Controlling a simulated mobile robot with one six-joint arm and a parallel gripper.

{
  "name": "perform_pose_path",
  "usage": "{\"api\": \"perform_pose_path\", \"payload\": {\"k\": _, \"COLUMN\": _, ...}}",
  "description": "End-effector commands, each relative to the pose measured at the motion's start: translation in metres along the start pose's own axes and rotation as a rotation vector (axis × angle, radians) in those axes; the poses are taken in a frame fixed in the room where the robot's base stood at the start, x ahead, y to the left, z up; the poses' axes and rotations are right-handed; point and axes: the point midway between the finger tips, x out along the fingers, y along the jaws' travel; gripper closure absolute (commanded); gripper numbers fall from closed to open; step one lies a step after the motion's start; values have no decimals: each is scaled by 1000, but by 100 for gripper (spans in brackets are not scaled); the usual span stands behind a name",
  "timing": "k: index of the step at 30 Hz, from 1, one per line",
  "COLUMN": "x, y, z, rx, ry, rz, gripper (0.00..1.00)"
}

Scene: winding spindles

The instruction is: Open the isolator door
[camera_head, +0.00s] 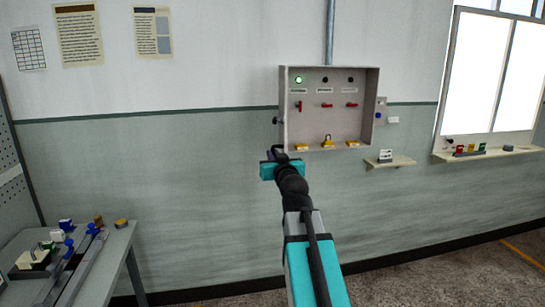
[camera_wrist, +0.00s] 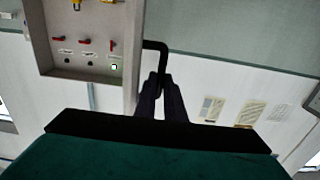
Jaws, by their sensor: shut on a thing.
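The isolator box (camera_head: 284,105) is a grey wall cabinet with its inside showing in the head view. It holds three red switches (camera_head: 327,105), the left one upright and the other two level, and a lit green lamp (camera_head: 298,80). Its side wall also shows upside down in the wrist view (camera_wrist: 131,50). A black bent handle (camera_wrist: 155,45) stands out from that side. My gripper (camera_wrist: 161,88) is shut on the handle's end. In the head view my gripper (camera_head: 279,150) is by the box's lower left corner, its fingertips unclear. I cannot make out a separate door panel.
Yellow items (camera_head: 327,141) sit along the box's bottom. A small shelf (camera_head: 390,162) and a window ledge (camera_head: 490,154) are at the right. A bench (camera_head: 110,262) with parts stands at lower left.

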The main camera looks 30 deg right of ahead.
Motion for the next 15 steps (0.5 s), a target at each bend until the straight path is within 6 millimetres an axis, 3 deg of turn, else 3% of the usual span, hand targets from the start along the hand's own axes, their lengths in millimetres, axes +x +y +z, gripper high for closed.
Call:
{"api": "perform_pose_path", "payload": {"k": 1, "x": 0, "y": 2, "z": -2, "rx": 0, "ry": 5, "rz": 3, "gripper": 100}}
{"api": "perform_pose_path", "payload": {"k": 2, "x": 0, "y": 3, "z": -2, "rx": 0, "ry": 5, "rz": 4, "gripper": 89}}
{"api": "perform_pose_path", "payload": {"k": 5, "x": 0, "y": 4, "z": -2, "rx": 0, "ry": 4, "rz": 5, "gripper": 73}}
{"api": "perform_pose_path", "payload": {"k": 15, "x": 0, "y": 4, "z": -1, "rx": 0, "ry": 2, "rz": 5, "gripper": 73}}
